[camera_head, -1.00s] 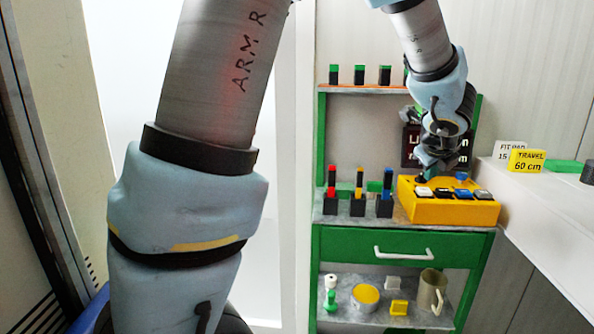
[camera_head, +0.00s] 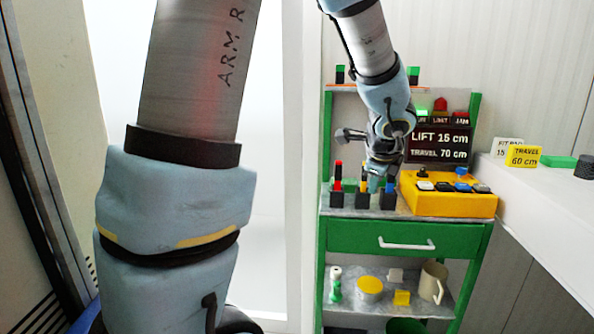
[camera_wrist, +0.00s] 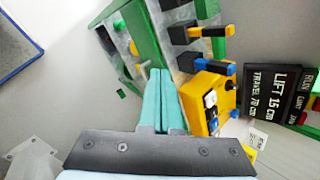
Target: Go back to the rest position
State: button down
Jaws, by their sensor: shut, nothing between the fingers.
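My gripper (camera_head: 376,184) is in front of the green shelf unit (camera_head: 345,238), over the worktop between the coloured handles and the yellow control box. In the wrist view my gripper (camera_wrist: 161,72) shows two teal fingers pressed together, with nothing between them. The yellow control box (camera_head: 450,204) has several buttons on top and sits just right of my gripper. It also shows in the wrist view (camera_wrist: 197,98). Black blocks with red (camera_head: 338,172), yellow and blue tops stand in a row on the worktop; my gripper partly hides the yellow and blue ones.
A dark sign (camera_head: 438,146) reads LIFT 15 cm, TRAVEL 70 cm. Below are a drawer with a white handle (camera_head: 406,244) and a shelf with a mug (camera_head: 433,282) and small items. A white table (camera_head: 560,210) stands at right with a yellow TRAVEL 60 cm card (camera_head: 524,156).

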jog(key=s+a+f+n+g, duration=0.2)
jog(key=s+a+f+n, duration=0.2)
jog(key=a+n, duration=0.7)
jog(key=s+a+f+n+g+y, duration=0.1)
jog(key=s+a+f+n+g, duration=0.2)
jog(key=s+a+n, duration=0.4)
jog(key=a+f+n, duration=0.1)
jog(key=a+n, duration=0.4)
jog(key=a, duration=0.1)
jog(key=shift+s+a, duration=0.15)
jog(key=shift+s, duration=0.15)
